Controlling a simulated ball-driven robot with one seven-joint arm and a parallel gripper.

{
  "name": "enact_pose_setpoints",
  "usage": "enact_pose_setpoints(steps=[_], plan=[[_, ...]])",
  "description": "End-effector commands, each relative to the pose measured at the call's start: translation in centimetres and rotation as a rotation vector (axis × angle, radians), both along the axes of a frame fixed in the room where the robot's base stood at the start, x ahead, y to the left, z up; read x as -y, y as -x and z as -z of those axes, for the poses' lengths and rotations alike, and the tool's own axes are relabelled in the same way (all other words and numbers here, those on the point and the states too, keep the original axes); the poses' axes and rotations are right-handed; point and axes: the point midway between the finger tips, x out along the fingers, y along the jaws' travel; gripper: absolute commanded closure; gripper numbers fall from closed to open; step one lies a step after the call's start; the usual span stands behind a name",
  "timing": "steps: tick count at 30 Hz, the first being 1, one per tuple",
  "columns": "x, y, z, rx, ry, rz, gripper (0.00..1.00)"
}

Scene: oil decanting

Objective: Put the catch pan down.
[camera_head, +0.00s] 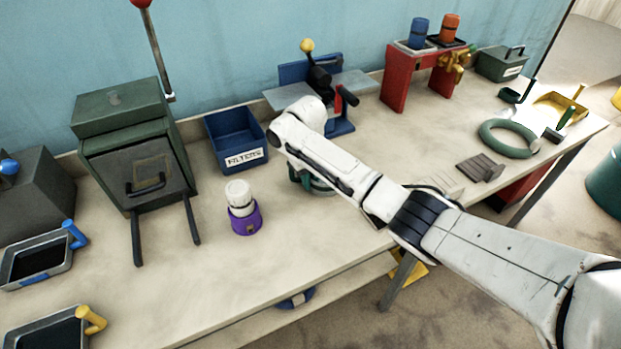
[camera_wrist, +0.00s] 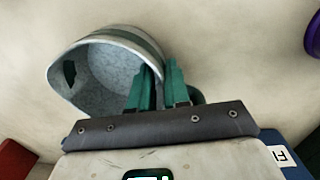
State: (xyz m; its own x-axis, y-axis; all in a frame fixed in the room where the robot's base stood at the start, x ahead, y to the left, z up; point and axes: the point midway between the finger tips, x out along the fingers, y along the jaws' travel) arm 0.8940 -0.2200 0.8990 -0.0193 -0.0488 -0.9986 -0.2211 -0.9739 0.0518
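The catch pan, as I take it, is a round grey vessel (camera_wrist: 112,68) with a pointed lip and a green band, seen from above in the wrist view. My gripper (camera_wrist: 160,82) has its two green fingers close together at the pan's right side. They appear closed on its handle, which they mostly hide. In the camera_head view, a small green part of the pan (camera_head: 297,180) shows beside and below my arm, over the middle of the bench. My arm hides the rest. I cannot tell whether the pan touches the bench.
A white-topped purple bottle (camera_head: 245,222) stands left of my gripper. A blue FILTERS bin (camera_head: 238,140) and a press (camera_head: 334,112) stand behind. A green ring (camera_head: 508,138) and dark slotted block (camera_head: 480,168) lie to the right.

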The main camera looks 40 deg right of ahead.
Motion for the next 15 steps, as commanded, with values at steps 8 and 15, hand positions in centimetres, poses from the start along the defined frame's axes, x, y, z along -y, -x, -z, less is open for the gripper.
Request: enact_pose_setpoints(steps=[8,15], plan=[[0.03,0.01,-0.03,0.0,0.0,0.0,0.66],[0.02,-0.04,-0.62,0.002,0.0,0.0,0.66]])
